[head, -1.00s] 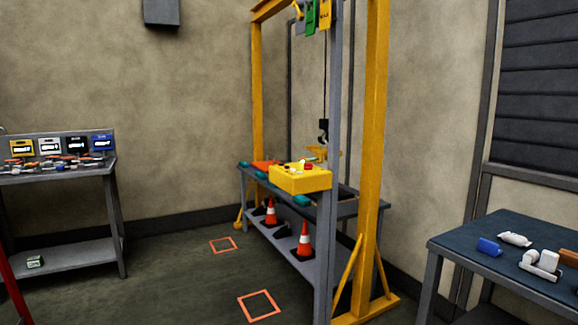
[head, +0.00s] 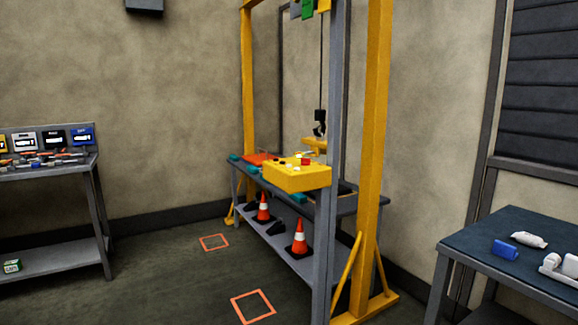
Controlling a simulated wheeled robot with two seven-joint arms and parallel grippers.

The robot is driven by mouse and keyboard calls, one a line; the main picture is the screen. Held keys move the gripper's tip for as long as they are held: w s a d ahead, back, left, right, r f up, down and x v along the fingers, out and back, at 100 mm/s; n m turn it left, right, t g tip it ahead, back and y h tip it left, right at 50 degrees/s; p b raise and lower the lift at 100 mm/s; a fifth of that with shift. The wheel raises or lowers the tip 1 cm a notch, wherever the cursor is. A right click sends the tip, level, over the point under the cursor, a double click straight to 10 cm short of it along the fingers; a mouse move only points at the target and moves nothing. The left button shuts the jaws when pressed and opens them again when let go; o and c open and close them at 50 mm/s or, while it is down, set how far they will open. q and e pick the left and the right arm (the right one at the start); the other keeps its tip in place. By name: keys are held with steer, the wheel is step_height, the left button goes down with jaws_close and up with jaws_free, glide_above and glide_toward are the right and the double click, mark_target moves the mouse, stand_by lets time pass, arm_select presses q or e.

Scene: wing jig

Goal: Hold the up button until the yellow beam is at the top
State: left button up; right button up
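A yellow control box (head: 297,178) with several small buttons on its top, red and white among them, is mounted at the grey post of the gantry. Which button is the up button I cannot tell. A yellow beam (head: 314,146) is partly visible behind the box, low in the gantry, just under a dark hook (head: 319,123) on a cable. The box and post hide part of the beam. Neither of my grippers is in view.
A yellow gantry frame (head: 378,150) stands over a grey bench with traffic cones (head: 299,240) on its lower shelf. A dark table (head: 520,255) is at right, a grey tool bench (head: 50,176) at left. The floor between is clear, with orange squares (head: 253,307).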

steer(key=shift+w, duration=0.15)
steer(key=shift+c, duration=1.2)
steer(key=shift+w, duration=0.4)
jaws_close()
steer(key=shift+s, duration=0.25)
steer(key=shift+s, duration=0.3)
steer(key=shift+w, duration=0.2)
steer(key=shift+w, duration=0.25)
